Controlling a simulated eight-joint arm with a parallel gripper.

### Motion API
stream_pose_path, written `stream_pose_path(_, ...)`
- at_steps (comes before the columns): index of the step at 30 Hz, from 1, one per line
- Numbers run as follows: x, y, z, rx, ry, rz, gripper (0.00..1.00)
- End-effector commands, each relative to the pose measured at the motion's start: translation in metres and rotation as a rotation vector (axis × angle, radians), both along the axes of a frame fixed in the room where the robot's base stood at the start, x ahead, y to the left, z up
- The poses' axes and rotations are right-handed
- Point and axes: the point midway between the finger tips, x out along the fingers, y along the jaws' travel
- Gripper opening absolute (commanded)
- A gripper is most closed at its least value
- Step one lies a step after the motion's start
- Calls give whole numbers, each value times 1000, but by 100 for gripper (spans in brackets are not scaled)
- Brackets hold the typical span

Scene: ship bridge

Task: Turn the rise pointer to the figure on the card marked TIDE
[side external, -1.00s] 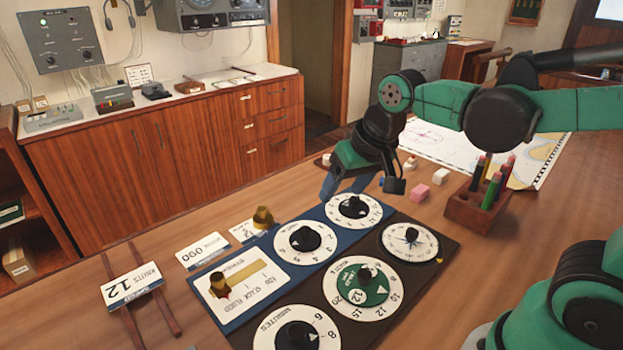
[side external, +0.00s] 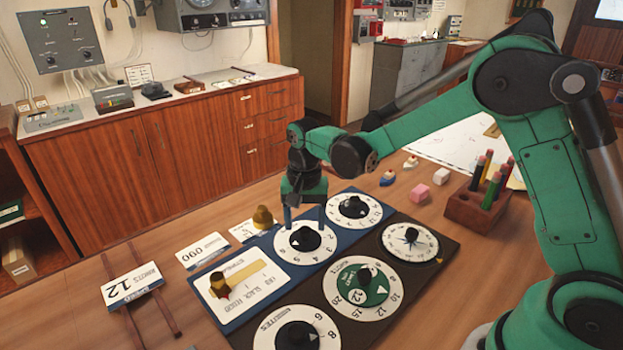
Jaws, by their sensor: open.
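My gripper (side external: 305,220) points down over the near round dial (side external: 288,250) on the blue board (side external: 239,319). Its jaws are open, and the fingertips show at or just above the dial's black knob (side external: 305,239), one to each side; contact cannot be told. A second numbered dial (side external: 354,206) with a black knob lies farther back on the same board. I cannot read which dial is marked rise. A small card (side external: 241,233) is partly hidden by a brass-coloured weight (side external: 263,218); its heading is not legible. No card's TIDE marking can be read.
A KNOTS 12 card (side external: 133,283) rests on two wooden rails; a 090 card (side external: 203,250) lies nearby.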

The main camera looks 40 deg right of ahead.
Motion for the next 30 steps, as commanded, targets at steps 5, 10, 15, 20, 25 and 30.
stream_pose_path(5, 0, 0, -11, 1, -1, 1, 63)
stream_pose_path(10, 0, 0, -11, 0, -1, 1, 63)
stream_pose_path(15, 0, 0, -11, 0, -1, 1, 26)
stream_pose_path(20, 0, 0, -11, 0, -1, 1, 0)
stream_pose_path(25, 0, 0, -11, 0, -1, 10, 0)
stream_pose_path(30, 0, 0, -11, 0, -1, 58, 0)
